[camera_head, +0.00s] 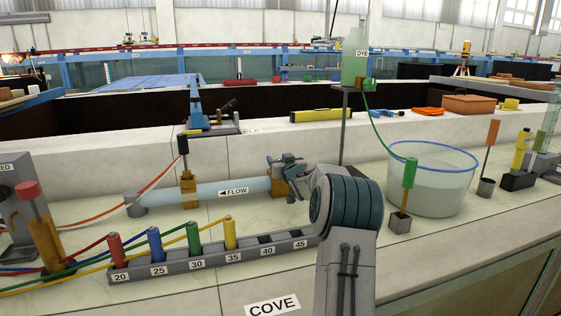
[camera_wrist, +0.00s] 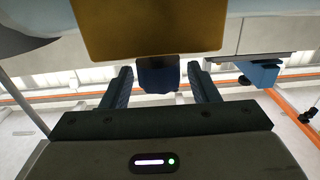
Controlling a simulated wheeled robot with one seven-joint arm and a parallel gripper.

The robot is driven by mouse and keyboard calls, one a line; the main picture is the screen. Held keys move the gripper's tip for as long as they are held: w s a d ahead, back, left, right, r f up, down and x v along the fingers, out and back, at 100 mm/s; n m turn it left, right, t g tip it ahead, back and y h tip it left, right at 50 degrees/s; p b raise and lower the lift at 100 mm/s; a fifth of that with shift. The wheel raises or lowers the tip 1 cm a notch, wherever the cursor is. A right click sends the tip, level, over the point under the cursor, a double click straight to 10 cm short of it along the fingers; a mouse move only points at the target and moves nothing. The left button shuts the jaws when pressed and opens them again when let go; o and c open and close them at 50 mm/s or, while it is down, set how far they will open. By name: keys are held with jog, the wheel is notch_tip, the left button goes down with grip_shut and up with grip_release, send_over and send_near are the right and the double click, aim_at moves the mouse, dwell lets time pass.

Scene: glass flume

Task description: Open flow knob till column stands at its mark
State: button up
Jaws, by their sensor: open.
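A clear horizontal tube marked FLOW (camera_head: 232,190) lies on the bench, with a brass fitting (camera_head: 189,188) at its left end. My gripper (camera_head: 284,172) is at the tube's right end and hides most of the fitting there. In the wrist view a brass block (camera_wrist: 147,28) fills the top, with a dark blue knob (camera_wrist: 158,76) below it. The knob sits between the fingers of my open gripper (camera_wrist: 159,88), with a gap on each side. A clear upright column (camera_head: 551,122) is cut off at the right edge; I cannot read a level or mark on it.
A numbered rack (camera_head: 213,254) with coloured plugs stands in front of the tube. A clear basin (camera_head: 432,182) and a green-handled post (camera_head: 407,190) stand right of my arm. A DYE bottle (camera_head: 354,62) stands behind on a stand.

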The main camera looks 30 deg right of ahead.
jog(key=c, duration=0.9)
jog(key=n+y+p, duration=0.1)
jog(key=p, duration=0.3)
jog(key=shift+r, duration=0.35)
jog(key=shift+d+y+p, duration=0.1)
jog(key=shift+y+p, duration=0.5)
jog(key=shift+p, duration=0.35)
jog(key=n+y+p, duration=0.3)
jog(key=y+p, duration=0.1)
jog(key=p, duration=0.4)
jog(key=y+p, duration=0.1)
jog(key=n+y+p, duration=0.2)
jog(key=shift+f+g+y, duration=0.25)
jog(key=shift+g+y, duration=0.05)
jog(key=shift+f+n+g+y+p, duration=0.15)
jog(key=shift+n+g+y+p, duration=0.4)
jog(key=shift+n+y, duration=0.9)
jog(key=shift+g+y, duration=0.45)
jog(key=shift+y, duration=0.1)
